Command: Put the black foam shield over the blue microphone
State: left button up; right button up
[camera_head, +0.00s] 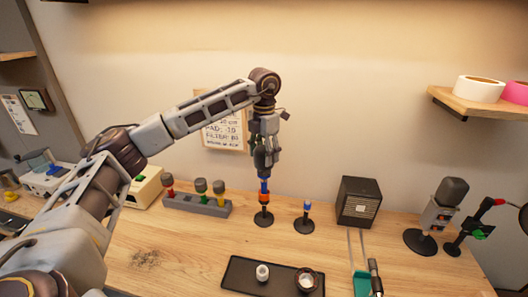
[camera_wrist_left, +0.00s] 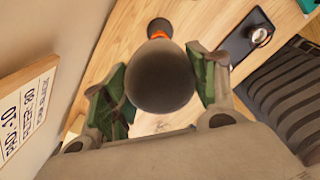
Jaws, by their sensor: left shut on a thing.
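My left gripper (camera_head: 265,148) is shut on the black foam shield (camera_head: 263,160) and holds it upright, directly above the blue microphone. In the left wrist view the rounded shield (camera_wrist_left: 160,76) sits between the green pads of my left gripper (camera_wrist_left: 162,88). The blue microphone (camera_head: 264,187) stands upright on a round black base, with orange bands on it. The shield's lower end meets the microphone's top in the head view; I cannot tell how far over it sits. My right gripper is not in view.
A short stand with a blue top (camera_head: 308,206) is close to the right. A dark speaker box (camera_head: 359,201) and grey microphone (camera_head: 440,208) stand right. A black tray (camera_head: 285,283) with two small containers lies in front.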

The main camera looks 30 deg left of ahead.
pick_arm(q)
jog(key=shift+f+b, duration=1.25)
jog(key=shift+f, duration=1.15)
jog(key=o, duration=0.8)
jog(key=shift+r, duration=5.9)
